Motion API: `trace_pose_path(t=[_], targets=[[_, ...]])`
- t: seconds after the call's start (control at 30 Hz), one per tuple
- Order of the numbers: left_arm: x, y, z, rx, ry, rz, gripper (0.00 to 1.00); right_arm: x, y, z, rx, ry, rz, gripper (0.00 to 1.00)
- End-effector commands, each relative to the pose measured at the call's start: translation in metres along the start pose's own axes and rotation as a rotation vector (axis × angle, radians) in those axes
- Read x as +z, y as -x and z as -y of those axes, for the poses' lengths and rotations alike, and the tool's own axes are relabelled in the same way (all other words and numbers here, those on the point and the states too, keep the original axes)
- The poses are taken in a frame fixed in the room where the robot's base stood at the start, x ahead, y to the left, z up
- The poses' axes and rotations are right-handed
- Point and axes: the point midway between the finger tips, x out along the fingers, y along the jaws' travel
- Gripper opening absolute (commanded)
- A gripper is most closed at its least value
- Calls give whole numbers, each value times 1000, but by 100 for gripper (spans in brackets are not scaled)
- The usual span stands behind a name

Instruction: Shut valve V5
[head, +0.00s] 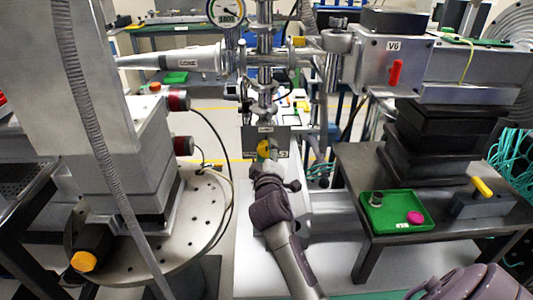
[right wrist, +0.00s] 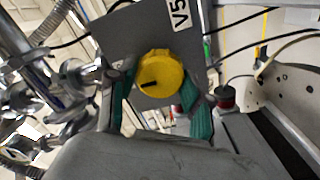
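Valve V5 has a round yellow knob (right wrist: 160,75) with a short dark mark on its left side. It sits on a grey plate (right wrist: 112,35) with a "V5" label (right wrist: 180,14). The knob also shows in the head view (head: 263,148), partly covered by my gripper. My right gripper (right wrist: 160,100) is at the knob, with one green-padded finger on each side. The right pad is close against the knob's edge; a narrow gap shows at the left pad. Contact is not clear. The right gripper (head: 269,160) also shows in the head view. My left gripper is not in view.
A V6 box (head: 378,62) with a red handle stands at the upper right. A green tray (head: 400,222) and a yellow-handled block (head: 480,200) sit on the right table. A round perforated plate (head: 200,205) is on the left. Vacuum pipes (head: 265,70) rise above the valve.

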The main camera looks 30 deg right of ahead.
Motion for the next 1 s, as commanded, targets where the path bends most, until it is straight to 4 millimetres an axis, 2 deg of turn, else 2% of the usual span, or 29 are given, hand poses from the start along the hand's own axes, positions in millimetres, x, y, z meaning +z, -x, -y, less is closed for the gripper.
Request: trace_pose_path(t=[0.03,0.13,0.5,0.57,0.8,1.0], targets=[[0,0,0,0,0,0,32,1,0,1,-2,-2,2,56],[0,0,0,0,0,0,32,0,0,1,-2,-1,2,73],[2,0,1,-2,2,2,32,0,4,1,-2,0,0,74],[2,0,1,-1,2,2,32,0,10,2,-2,0,0,74],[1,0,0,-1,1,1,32,1,50,2,-3,-2,2,74],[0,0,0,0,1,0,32,0,72,1,-3,-1,2,74]])
